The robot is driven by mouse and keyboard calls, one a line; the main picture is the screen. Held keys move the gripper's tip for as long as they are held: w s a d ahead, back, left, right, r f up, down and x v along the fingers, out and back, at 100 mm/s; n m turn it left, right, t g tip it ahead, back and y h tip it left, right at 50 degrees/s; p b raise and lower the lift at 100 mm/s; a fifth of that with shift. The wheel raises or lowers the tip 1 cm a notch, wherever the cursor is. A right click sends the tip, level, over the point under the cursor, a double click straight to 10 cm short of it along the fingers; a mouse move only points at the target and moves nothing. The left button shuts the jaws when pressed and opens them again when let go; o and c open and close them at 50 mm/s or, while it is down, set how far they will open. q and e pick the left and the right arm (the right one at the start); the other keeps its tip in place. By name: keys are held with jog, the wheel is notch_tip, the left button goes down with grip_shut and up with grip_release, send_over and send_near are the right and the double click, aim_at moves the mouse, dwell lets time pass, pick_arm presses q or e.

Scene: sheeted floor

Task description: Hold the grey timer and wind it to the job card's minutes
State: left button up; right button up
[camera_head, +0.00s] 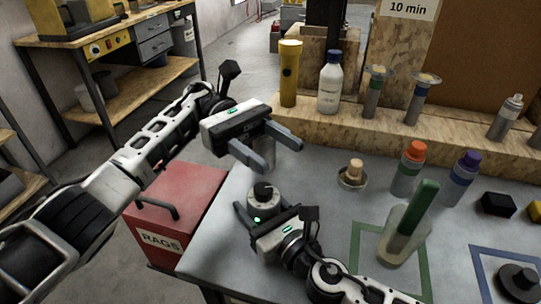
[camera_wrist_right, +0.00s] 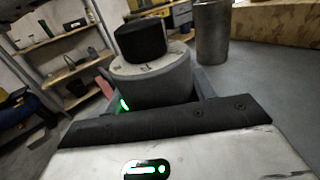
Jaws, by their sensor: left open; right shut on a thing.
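The grey timer (camera_head: 264,203) is a short round body with a black knob (camera_head: 263,190) on top. It stands upright near the left edge of the grey table. My right gripper (camera_head: 262,212) is shut around its body from the near side. In the right wrist view the timer (camera_wrist_right: 152,85) sits between the fingers, its black knob (camera_wrist_right: 141,40) uncovered; the dial marks are too small to read. My left gripper (camera_head: 281,157) is open and empty, above and beyond the timer, apart from the knob. The job card (camera_head: 408,9) at the top right reads "10 min".
A grey metal cylinder (camera_wrist_right: 212,33) stands behind the timer, partly behind my left fingers in the head view. A red rags bin (camera_head: 185,205) stands left.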

jog(key=o, duration=1.1)
jog(key=shift+o, duration=0.2)
